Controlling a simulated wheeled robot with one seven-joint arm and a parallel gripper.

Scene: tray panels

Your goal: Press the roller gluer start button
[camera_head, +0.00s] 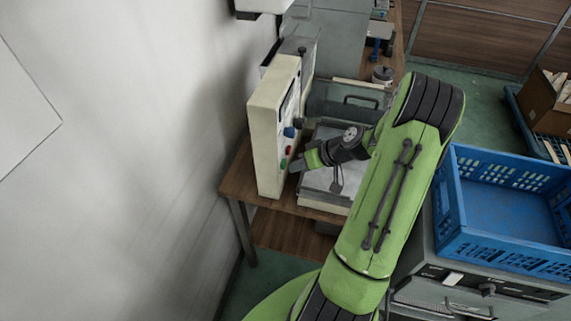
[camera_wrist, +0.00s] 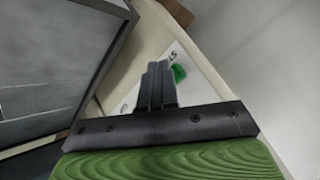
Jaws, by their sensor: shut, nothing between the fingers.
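The cream control panel (camera_head: 268,140) stands upright on the wooden table by the wall. In the wrist view, my gripper's dark fingers (camera_wrist: 157,68) are together, just left of the green button (camera_wrist: 179,73). Part of a white label with lettering shows beside it. I cannot tell whether the tips touch the panel. The red button does not show in the wrist view.
A grey machine bed (camera_head: 325,178) lies right of the panel, beneath my wrist. A blue crate (camera_head: 490,245) stands on a grey cabinet at the right. The white wall (camera_head: 130,150) is close behind the panel. A metal can (camera_head: 382,75) stands farther back.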

